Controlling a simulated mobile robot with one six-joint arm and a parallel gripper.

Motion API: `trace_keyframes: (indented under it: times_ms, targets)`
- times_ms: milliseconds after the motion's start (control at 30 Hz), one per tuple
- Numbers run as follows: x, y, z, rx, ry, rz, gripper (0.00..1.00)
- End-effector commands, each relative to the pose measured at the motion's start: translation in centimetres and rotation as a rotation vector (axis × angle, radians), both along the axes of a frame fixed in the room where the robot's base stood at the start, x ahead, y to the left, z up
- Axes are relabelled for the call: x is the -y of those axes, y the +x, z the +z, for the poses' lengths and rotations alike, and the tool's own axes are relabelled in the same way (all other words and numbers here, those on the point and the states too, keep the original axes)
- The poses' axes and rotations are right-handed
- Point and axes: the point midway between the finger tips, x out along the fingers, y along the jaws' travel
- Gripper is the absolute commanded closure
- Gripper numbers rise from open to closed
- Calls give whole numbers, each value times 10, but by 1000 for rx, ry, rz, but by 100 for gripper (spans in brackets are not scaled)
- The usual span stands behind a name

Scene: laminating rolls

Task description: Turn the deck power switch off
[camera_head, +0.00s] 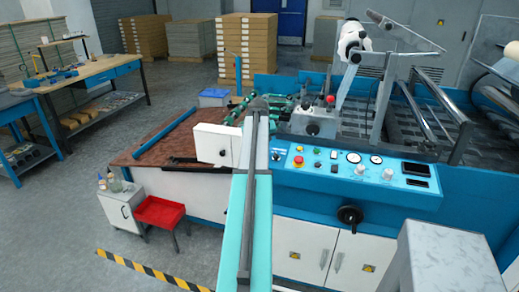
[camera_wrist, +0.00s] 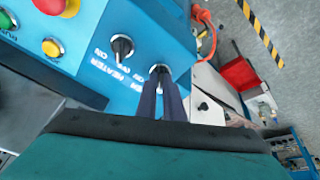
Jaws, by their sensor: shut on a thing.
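In the wrist view, the blue panel has two small rotary switches with white lettering. The black heater switch (camera_wrist: 122,47) stands free, its label readable as HEATER. Beside it, the other switch (camera_wrist: 160,70), its label partly hidden, is at the tips of my gripper (camera_wrist: 160,84); it appears to be the power switch. My gripper's two dark fingers are close together, shut on this switch. Its handle is mostly hidden, so I cannot tell its setting. In the head view, my arm covers the gripper and the left end of the control panel (camera_head: 330,172).
A red emergency button (camera_head: 298,160) is near the panel's left end; a red button (camera_wrist: 50,5) and a yellow button (camera_wrist: 51,47) show in the wrist view. A red tray (camera_head: 160,212) and a small white cabinet (camera_head: 122,208) stand left of the machine. Open floor lies left.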

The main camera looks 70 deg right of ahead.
Motion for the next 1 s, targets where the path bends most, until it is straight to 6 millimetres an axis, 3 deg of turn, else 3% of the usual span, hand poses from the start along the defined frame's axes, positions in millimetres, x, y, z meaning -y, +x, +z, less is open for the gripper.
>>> trace_keyframes:
  times_ms: [367, 400, 500, 1000]
  targets:
    - [-1, -1, -2, -5, 4, 6, 100]
    - [-1, -1, -2, -5, 4, 6, 87]
    - [-1, -1, -2, -4, 3, 6, 73]
    - [-3, -1, 5, -1, 0, 5, 73]
